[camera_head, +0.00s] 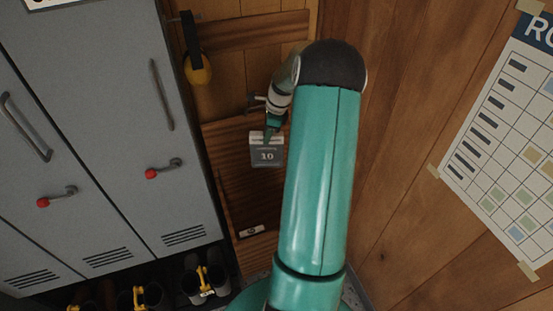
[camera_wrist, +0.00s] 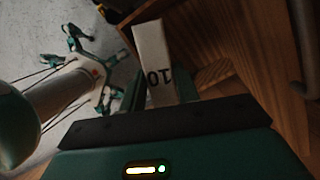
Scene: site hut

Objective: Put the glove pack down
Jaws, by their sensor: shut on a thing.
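The glove pack (camera_head: 267,156) is a small grey and white pack marked "10". In the head view it hangs from my gripper (camera_head: 272,137), in front of a brown wooden panel. In the wrist view the white pack (camera_wrist: 153,62) sits between the fingers of my gripper (camera_wrist: 160,92), with the "10" upside down. My gripper is shut on it. I cannot tell whether its lower edge touches anything. My arm hides part of the wooden furniture behind it.
Grey lockers (camera_head: 85,120) with red-knobbed handles stand at the left. Boots (camera_head: 203,280) stand below them. Yellow ear defenders (camera_head: 197,68) hang on the wooden wall. A wall chart (camera_head: 505,150) is at the right. A small label (camera_head: 251,231) is on the wood below the pack.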

